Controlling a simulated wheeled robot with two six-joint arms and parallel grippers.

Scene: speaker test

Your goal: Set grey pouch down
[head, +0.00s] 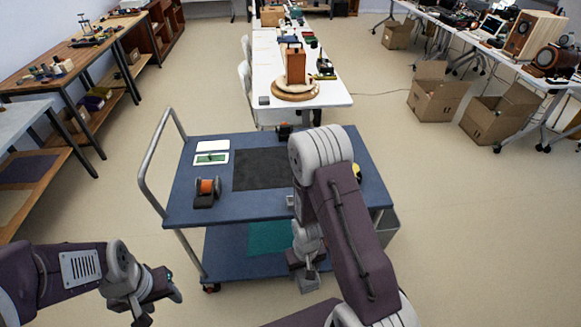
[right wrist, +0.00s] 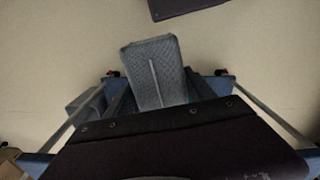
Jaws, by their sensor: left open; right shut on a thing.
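The grey pouch (right wrist: 152,72) is a textured grey block with a pale line down its middle in the right wrist view. In the head view it shows as a small grey shape (head: 308,284) under my right gripper (head: 306,266). The right gripper is shut on it, low by the near edge of the cart's lower shelf (head: 228,262). I cannot tell whether the pouch touches anything beneath. My right arm hides part of the cart. My left gripper (head: 160,303) is open and empty at the lower left, apart from the cart.
The blue cart's top (head: 215,207) carries a black mat (head: 260,170), an orange-and-black spool device (head: 206,190) and small cards. A teal mat (head: 265,237) lies on the lower shelf. A grey bin (head: 391,222) hangs at the cart's right. A white table (head: 335,95) stands behind.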

